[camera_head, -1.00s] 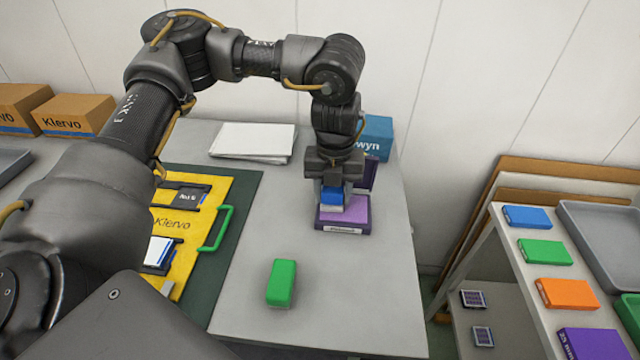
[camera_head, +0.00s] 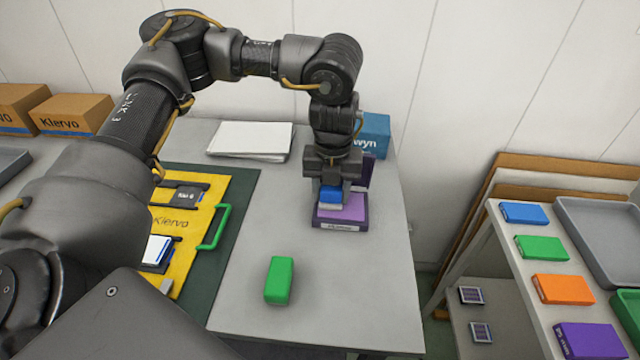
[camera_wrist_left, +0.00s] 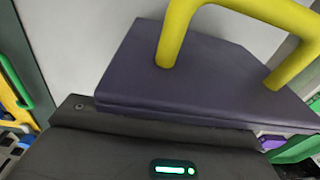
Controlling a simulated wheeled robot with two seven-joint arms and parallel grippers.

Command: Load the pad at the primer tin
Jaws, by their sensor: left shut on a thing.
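The primer tin is an open dark purple tin (camera_head: 318,222) with a lighter purple inside and a pale label on its front. It stands at the back right of the grey table, its lid raised behind. My left gripper (camera_head: 331,202) points down over the tin's left part and is shut on a blue-topped pad (camera_head: 330,194) with a pale lower part. The pad is low at the tin; I cannot tell whether it touches the purple surface. In the left wrist view a dark purple panel (camera_wrist_left: 190,75), likely the lid, is close; the fingertips and pad are hidden. My right gripper is not in view.
A green block (camera_head: 279,280) stands on the clear front of the table (camera_head: 350,300). A yellow case (camera_head: 185,240) with a green handle lies left on a dark mat. White sheets (camera_head: 250,140) and a blue box (camera_head: 375,135) are behind. A shelf (camera_head: 510,265) with coloured boxes stands right.

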